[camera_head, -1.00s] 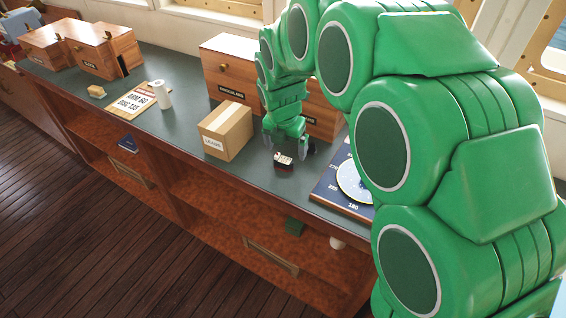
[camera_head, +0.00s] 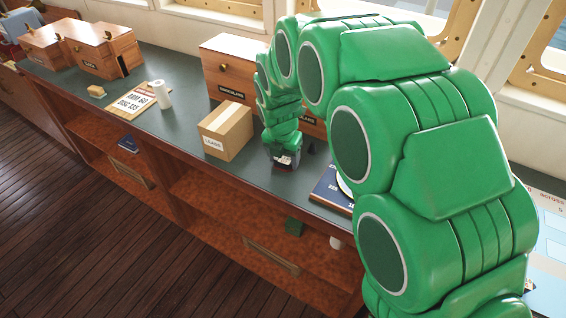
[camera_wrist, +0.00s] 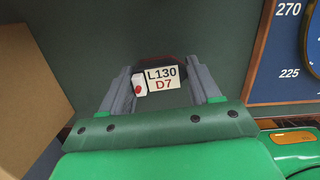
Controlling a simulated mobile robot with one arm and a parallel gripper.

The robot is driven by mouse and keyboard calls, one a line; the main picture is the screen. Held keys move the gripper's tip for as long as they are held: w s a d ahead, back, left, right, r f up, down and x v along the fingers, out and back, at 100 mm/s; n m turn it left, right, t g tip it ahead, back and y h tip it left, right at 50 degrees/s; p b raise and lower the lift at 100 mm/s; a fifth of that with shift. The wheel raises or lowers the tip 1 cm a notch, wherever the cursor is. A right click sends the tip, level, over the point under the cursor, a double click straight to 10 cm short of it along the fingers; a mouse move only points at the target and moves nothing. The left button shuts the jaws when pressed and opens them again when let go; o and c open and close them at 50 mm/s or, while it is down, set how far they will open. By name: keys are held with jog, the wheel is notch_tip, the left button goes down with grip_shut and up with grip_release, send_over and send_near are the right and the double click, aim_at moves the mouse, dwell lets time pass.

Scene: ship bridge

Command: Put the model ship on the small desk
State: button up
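A small dark red model with white parts on top, which looks like the model ship (camera_head: 285,160), sits on the dark green counter top (camera_head: 188,120). In the wrist view the ship's dark end (camera_wrist: 165,64) shows, with a white card reading L130 D7 and a white block with a red dot. My gripper (camera_head: 283,166) is down at the counter with its two grey fingers on either side of the ship; in the wrist view the gripper (camera_wrist: 160,75) looks open around it, and firm contact is not clear. I cannot identify the small desk.
A cardboard box (camera_head: 226,130) stands close left of my gripper. A blue compass board (camera_head: 330,190) lies to the right. A wooden drawer box (camera_head: 228,68) stands behind. A clipboard (camera_head: 132,102) and white roll (camera_head: 163,95) are farther left. A pale printed surface (camera_head: 548,225) shows at far right.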

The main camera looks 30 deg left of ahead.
jog(key=c, duration=0.4)
jog(key=shift+r, duration=0.15)
jog(key=shift+r, duration=0.3)
notch_tip(320, 180, up, 2)
jog(key=shift+r, duration=0.1)
jog(key=shift+s+d+r, duration=4.85)
jog(key=shift+s+r, duration=0.1)
jog(key=shift+s, duration=0.1)
